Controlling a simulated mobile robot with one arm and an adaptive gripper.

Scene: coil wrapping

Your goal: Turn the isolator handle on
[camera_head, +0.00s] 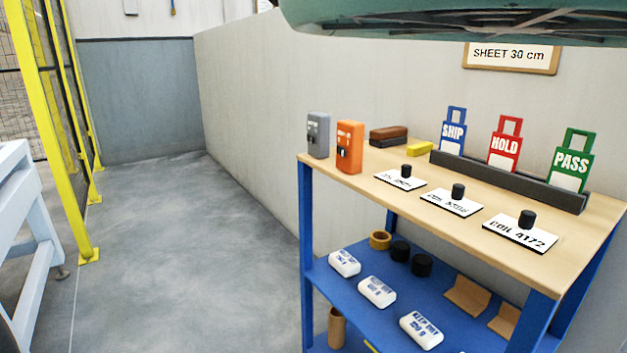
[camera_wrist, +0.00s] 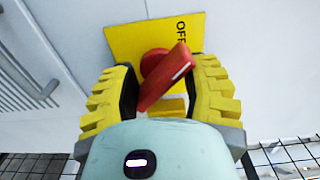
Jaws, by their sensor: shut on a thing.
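The red isolator handle (camera_wrist: 172,72) is in the wrist view, on a yellow plate (camera_wrist: 125,40) fixed to a pale panel. The word OFF shows at the plate's upper right, turned sideways in the picture. The handle is slanted, with its upper end to the right and a white mark near that end. My gripper (camera_wrist: 162,76) has its two ridged yellow fingers on either side of the handle and is shut on it. The fingers hide parts of the plate. Neither the handle nor my gripper shows in the head view.
A vented white panel (camera_wrist: 25,65) is left of the plate. In the head view a shelf (camera_head: 388,205) holds tags, labels, two handheld devices and rolls. Grey floor (camera_head: 165,230) is clear between the shelf and a yellow-framed mesh fence (camera_head: 52,120).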

